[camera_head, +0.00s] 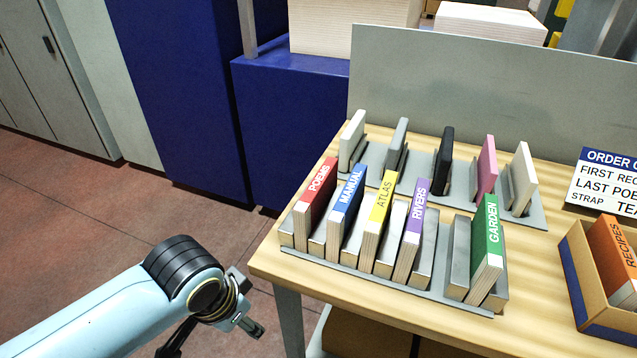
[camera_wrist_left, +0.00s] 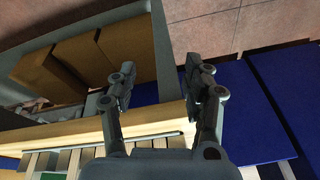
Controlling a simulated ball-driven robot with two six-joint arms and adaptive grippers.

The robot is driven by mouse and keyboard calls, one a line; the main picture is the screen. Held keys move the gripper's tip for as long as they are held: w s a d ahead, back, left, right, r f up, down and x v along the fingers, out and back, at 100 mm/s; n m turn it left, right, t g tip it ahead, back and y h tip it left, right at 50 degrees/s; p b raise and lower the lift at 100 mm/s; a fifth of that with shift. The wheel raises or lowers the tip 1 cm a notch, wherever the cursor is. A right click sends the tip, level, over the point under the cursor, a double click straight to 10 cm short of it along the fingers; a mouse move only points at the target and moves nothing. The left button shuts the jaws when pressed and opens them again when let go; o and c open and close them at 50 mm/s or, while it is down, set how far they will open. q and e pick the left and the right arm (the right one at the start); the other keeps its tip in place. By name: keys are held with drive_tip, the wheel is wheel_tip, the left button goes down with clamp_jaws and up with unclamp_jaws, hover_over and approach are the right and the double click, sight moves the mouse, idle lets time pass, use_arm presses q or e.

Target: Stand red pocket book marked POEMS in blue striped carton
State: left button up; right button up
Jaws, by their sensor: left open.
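The red book marked POEMS (camera_head: 318,185) stands upright at the left end of the front grey rack (camera_head: 390,281) on the wooden table. The carton with a blue stripe (camera_head: 577,288) stands at the right edge of the head view, partly cut off. An orange book marked RECIPES (camera_head: 612,250) stands in it. My left gripper (camera_head: 215,338) is low, in front of the table's left corner, apart from the books. In the left wrist view, its two fingers (camera_wrist_left: 162,85) are spread with nothing between them. My right gripper is not in view.
Books marked MANUAL (camera_head: 350,196), ATLAS (camera_head: 379,215), RIVERS (camera_head: 415,215) and GARDEN (camera_head: 489,235) share the front rack. A back rack (camera_head: 533,216) holds several plain books. An order sign (camera_head: 605,185) stands behind the carton. A grey panel (camera_head: 480,85) closes the table's back.

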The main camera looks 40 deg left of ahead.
use_arm(q)
drive_tip(key=w+r+p, duration=0.3)
drive_tip(key=r, duration=0.8)
wheel_tip(320, 180, up, 10)
drive_tip(key=n+t+p, duration=0.1)
drive_tip(key=n+p, duration=0.1)
drive_tip(key=n, duration=0.1)
hover_over(316, 183)
drive_tip(key=s, duration=0.3)
drive_tip(key=shift+w+d, duration=0.15)
drive_tip(key=shift+d, duration=0.3)
drive_tip(key=x, duration=0.4)
drive_tip(key=shift+w+f, duration=0.2)
drive_tip(key=shift+w, duration=0.1)
drive_tip(key=shift+w+a+f+p, duration=0.1)
drive_tip(key=shift+w+f+p, duration=0.2)
drive_tip(key=shift+f, duration=0.35)
drive_tip(key=f, duration=0.2)
drive_tip(key=f+p, duration=0.1)
drive_tip(key=f, duration=0.1)
drive_tip(key=shift+w+a+f, duration=0.2)
drive_tip(key=shift+a, duration=0.05)
drive_tip(key=shift+w+f, duration=0.15)
drive_tip(key=shift+f, duration=0.1)
clamp_jaws()
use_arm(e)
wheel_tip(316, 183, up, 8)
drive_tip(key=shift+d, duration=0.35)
